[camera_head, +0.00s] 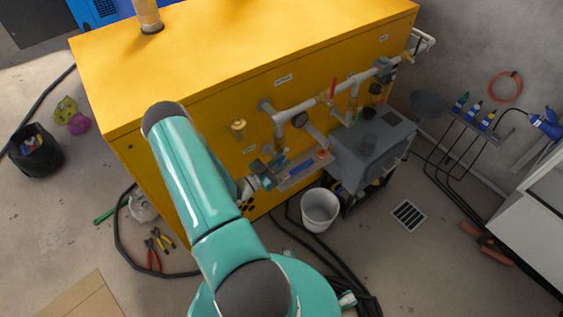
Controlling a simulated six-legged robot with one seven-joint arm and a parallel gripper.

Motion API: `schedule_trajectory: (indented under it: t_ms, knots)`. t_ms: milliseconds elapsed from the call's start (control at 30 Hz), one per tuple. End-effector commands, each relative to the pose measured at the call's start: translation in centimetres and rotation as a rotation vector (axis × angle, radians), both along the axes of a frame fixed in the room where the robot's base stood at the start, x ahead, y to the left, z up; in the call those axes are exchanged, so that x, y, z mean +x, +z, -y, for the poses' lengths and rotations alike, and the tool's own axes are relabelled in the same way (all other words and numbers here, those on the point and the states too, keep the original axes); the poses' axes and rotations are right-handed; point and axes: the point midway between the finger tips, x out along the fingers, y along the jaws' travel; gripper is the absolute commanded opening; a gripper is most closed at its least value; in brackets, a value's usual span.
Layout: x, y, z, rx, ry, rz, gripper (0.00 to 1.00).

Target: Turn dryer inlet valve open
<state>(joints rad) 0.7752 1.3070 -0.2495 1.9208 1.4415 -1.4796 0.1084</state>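A yellow cabinet (240,45) carries grey pipework (300,108) on its front face. A small red lever (332,90) stands upright on the upper pipe, right of the pipe's bend. Labels on the cabinet are too small to read, so I cannot tell which valve is the dryer inlet valve. My gripper (264,176) is low in front of the cabinet, left of the shelf with a blue item. My teal arm partly hides it, and its fingers are too small to tell open from shut. It appears apart from the red lever.
A grey machine (371,148) stands right of the pipework, with a white bucket (320,209) in front. Black hoses (330,262) and pliers (154,250) lie on the floor. A floor drain (408,215) is at right.

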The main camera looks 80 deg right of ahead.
Motion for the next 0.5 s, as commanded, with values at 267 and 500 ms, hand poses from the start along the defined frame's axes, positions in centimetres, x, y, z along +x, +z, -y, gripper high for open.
schedule_trajectory:
  t_ms: [267,500]
  knots:
    - [-0.1,0.0,0.0,0.0,-0.002,-0.001,0.29]
    - [0.9,-0.2,-1.0,0.001,0.0,-0.001,0.29]
